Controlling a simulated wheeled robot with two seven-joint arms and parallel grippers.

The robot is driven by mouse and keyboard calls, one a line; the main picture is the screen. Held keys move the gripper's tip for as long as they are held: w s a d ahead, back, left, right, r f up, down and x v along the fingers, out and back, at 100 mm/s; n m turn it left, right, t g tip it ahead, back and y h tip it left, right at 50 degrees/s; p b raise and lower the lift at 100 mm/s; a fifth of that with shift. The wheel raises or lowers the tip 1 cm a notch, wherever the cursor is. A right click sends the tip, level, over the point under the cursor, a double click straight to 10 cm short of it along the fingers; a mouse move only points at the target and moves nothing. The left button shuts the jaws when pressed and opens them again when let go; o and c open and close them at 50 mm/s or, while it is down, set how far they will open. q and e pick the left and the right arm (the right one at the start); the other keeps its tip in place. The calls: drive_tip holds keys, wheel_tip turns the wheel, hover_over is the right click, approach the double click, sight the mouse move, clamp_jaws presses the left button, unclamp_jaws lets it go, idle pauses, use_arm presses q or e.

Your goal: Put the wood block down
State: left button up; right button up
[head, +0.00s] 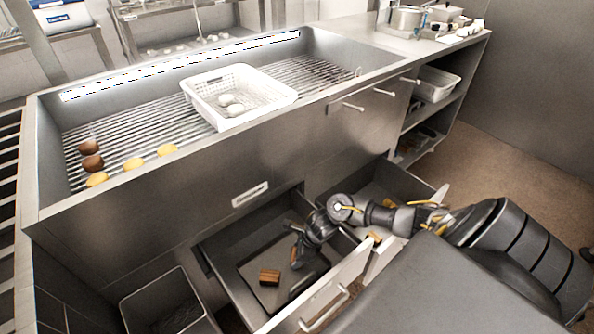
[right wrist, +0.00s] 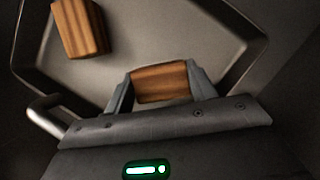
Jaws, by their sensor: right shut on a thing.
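My right gripper (head: 297,260) reaches down into the open left drawer (head: 222,243). In the right wrist view its two grey fingers (right wrist: 161,88) are shut on a wood block (right wrist: 158,82) with brown grain. That held block is hidden in the head view. A second wood block (right wrist: 80,28) lies apart from it, on the grey tray-like surface (right wrist: 200,42); it also shows in the head view (head: 270,277), left of the gripper. I cannot tell whether the held block touches the surface below it. My left gripper is not in view.
A right drawer (head: 385,180) is also open, with a small wooden thing (head: 375,237) in it. Above is a steel sink (head: 130,90) with a white perforated basket (head: 265,92) and several yellow and brown round things. A grey bin (head: 165,290) stands left of the drawers.

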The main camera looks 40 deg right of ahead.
drive_tip(key=shift+f, duration=0.15)
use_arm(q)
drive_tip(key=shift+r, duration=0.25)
use_arm(e)
drive_tip(key=o, duration=1)
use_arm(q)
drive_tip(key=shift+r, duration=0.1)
use_arm(e)
drive_tip(key=shift+r, duration=0.4)
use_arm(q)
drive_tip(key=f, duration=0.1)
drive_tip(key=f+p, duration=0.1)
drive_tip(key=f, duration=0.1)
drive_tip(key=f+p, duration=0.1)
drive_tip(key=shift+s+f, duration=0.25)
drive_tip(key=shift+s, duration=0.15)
use_arm(e)
drive_tip(key=v, duration=1.1)
drive_tip(key=shift+s+r, duration=0.15)
drive_tip(key=shift+r, duration=0.05)
drive_tip(key=shift+d, duration=0.15)
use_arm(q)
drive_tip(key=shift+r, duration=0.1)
